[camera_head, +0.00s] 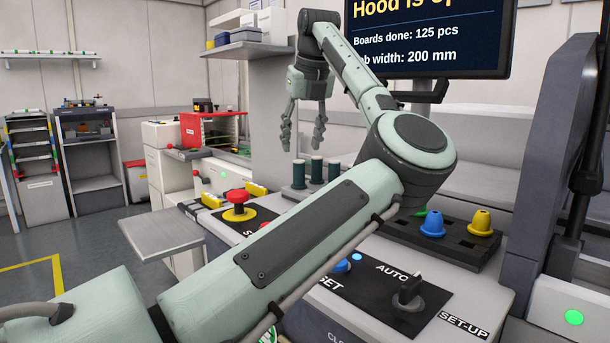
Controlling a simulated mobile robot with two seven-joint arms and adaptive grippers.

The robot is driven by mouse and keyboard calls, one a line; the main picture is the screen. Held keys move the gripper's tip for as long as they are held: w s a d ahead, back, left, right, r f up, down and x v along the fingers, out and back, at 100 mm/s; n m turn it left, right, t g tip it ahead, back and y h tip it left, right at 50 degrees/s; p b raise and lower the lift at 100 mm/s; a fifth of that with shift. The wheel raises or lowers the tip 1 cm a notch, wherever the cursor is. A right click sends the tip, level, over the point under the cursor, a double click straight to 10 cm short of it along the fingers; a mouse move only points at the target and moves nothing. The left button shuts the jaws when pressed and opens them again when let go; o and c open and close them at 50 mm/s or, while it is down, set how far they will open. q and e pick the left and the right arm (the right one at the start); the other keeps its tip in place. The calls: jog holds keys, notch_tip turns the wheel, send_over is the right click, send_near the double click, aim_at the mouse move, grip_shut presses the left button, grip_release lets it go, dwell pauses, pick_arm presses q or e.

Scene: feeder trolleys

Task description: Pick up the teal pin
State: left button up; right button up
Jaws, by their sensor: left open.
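My left arm crosses the picture in front of the machine top. My right gripper is out of view.
A dark holder (452,243) carries a blue cone (432,225), a yellow cone (480,223) and a green piece partly behind my arm. A red emergency button (238,197) and a selector knob (410,290) stick up. A screen (432,38) stands behind my arm.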

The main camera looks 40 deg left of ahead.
aim_at(299, 161)
pick_arm(q)
jog(key=x, duration=0.6)
jog(key=shift+s+d+f, duration=0.1)
jog(key=shift+s+f, duration=0.05)
grip_shut()
